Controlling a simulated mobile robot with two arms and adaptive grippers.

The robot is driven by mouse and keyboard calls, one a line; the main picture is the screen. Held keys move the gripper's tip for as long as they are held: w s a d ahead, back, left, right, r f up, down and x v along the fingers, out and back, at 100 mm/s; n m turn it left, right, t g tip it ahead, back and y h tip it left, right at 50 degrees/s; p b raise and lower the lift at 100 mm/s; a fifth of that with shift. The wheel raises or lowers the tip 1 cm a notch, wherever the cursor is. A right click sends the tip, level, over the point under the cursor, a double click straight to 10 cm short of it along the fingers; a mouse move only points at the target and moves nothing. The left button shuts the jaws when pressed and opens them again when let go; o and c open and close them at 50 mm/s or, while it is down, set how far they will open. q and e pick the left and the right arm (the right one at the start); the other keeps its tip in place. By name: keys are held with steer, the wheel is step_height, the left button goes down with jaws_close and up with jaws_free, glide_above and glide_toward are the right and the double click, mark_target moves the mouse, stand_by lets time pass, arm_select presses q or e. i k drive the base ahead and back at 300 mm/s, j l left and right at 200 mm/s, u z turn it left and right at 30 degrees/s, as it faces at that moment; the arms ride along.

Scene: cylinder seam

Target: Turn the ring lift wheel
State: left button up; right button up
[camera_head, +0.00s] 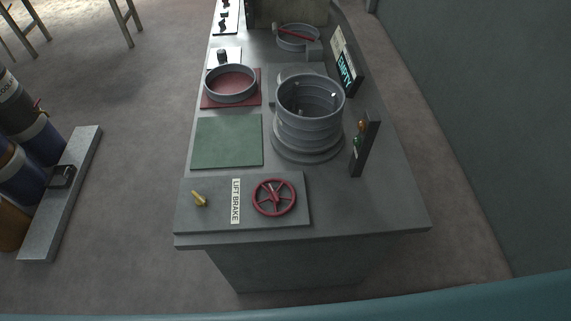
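The ring lift wheel (274,197) is a small red spoked handwheel on a grey panel (221,221) at the near end of the bench. Left of it on the same panel are a white label (236,201) reading "LIFT BRAKE" and a small yellow lever (199,199). Behind the wheel stands a grey ribbed metal cylinder (308,124) on a round base (334,150). Nothing touches the wheel. Neither of my grippers shows in the head view.
A green mat (227,141) lies behind the panel, and a grey ring (232,84) sits on a red mat (250,102). Gas cylinders (38,137) stand on the left.

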mark_target(274, 197)
steer(key=k+l+u, duration=0.2)
steer(key=l+u, duration=0.2)
steer(key=k+l+u, duration=0.2)
steer(key=l+u, duration=0.15)
steer(key=k+l+u, duration=0.4)
steer(key=i+j, duration=0.1)
